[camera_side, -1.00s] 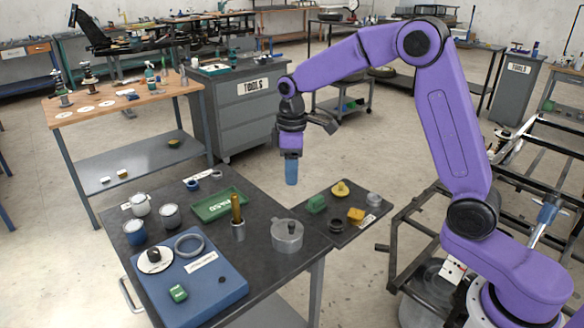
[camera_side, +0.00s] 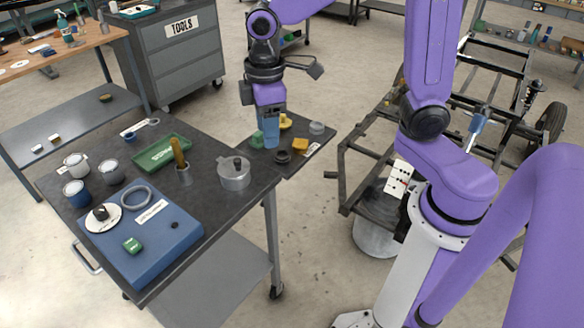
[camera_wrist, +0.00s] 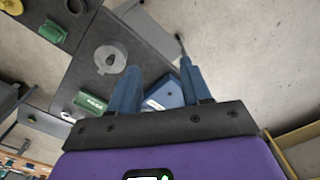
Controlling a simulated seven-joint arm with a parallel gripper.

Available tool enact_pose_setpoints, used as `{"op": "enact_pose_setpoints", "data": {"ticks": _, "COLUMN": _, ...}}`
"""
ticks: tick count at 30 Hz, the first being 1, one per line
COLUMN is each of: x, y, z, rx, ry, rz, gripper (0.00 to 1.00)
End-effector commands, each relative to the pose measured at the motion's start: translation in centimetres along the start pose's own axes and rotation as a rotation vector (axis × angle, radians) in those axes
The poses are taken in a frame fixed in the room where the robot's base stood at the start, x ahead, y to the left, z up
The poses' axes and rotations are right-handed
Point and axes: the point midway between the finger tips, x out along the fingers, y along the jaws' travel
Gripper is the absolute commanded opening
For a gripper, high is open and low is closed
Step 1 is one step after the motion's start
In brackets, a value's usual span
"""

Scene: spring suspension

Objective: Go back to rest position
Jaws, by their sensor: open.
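My gripper (camera_side: 271,130) points downward in the side view, above the area by the dark side board and to the right of the table's parts. In the wrist view its two blue fingers (camera_wrist: 155,88) stand well apart with nothing between them, so it is open and empty. The arm is purple and bent, with its upper part cut off by the top edge of the side view. Beyond the fingers the wrist view shows the table with the blue mat (camera_wrist: 168,94).
The dark table (camera_side: 215,204) holds a blue board (camera_side: 165,245), a green tray (camera_side: 161,152), a lidded metal pot (camera_side: 234,175), a brown-handled tool in a cup (camera_side: 182,165) and several mugs. A side board (camera_side: 262,158) carries small yellow, green and black parts. A vehicle frame (camera_side: 488,95) stands at right.

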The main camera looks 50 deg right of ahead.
Motion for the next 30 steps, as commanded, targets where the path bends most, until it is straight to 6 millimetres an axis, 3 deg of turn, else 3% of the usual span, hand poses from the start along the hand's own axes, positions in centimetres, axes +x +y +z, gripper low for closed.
{"op": "enact_pose_setpoints", "data": {"ticks": 9, "x": -0.1, "y": -6.7, "z": 6.8, "rx": -0.076, "ry": 0.009, "rz": -0.003, "gripper": 0.48}}
{"op": "enact_pose_setpoints", "data": {"ticks": 18, "x": 0.5, "y": -11.1, "z": 13.6, "rx": -0.139, "ry": 0.015, "rz": -0.007, "gripper": 0.48}}
{"op": "enact_pose_setpoints", "data": {"ticks": 24, "x": 0.9, "y": -12.2, "z": 15.9, "rx": -0.159, "ry": 0.017, "rz": -0.009, "gripper": 0.48}}
{"op": "enact_pose_setpoints", "data": {"ticks": 30, "x": 1.0, "y": -12.3, "z": 16.2, "rx": -0.161, "ry": 0.017, "rz": -0.009, "gripper": 0.48}}
